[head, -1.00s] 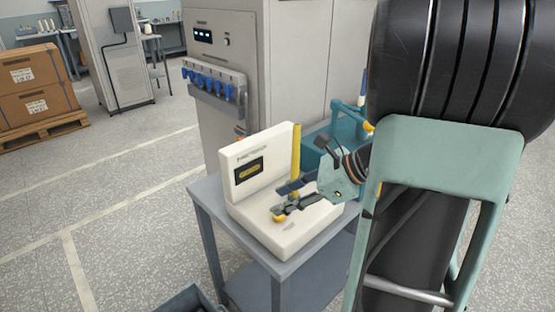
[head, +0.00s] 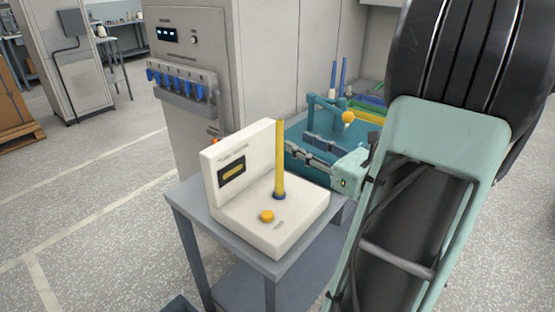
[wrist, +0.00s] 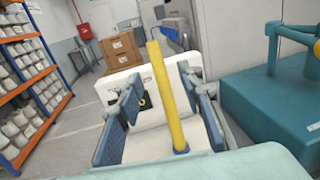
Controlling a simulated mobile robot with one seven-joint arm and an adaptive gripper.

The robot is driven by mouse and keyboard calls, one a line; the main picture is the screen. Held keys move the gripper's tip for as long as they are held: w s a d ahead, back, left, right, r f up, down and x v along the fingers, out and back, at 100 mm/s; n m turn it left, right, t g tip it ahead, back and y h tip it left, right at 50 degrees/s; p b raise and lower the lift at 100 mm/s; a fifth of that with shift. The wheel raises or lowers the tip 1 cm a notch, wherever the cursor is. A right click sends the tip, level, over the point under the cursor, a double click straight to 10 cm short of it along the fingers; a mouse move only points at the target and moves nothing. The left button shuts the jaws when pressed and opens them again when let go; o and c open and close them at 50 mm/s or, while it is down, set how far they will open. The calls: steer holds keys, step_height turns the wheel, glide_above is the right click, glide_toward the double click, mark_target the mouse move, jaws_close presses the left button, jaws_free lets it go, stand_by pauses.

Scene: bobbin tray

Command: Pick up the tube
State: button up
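The yellow tube (head: 281,155) stands upright in a dark blue collar on the white device (head: 237,208). It also shows upright in the wrist view (wrist: 170,95). My gripper (head: 300,143) points toward the tube from its right in the head view, with the fingers apart and nothing held. In the wrist view the tube appears within the gap of my gripper (wrist: 160,85), closer to the right finger. I cannot tell whether the fingertips reach past it. The tube's foot is visible in both views.
An orange-yellow button (head: 267,216) sits on the device's base. A grey cart (head: 190,203) carries the device. Behind my gripper is a teal block with a raised frame (head: 313,113) and an orange ball (head: 348,117). A grey cabinet (head: 190,20) stands behind.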

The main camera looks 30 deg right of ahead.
mark_target(282, 134)
steer(key=w, duration=0.2)
steer(key=w+a, duration=0.1)
steer(key=w, duration=0.4)
steer(key=shift+w+a+r, duration=0.1)
steer(key=shift+w+a, duration=0.3)
jaws_close()
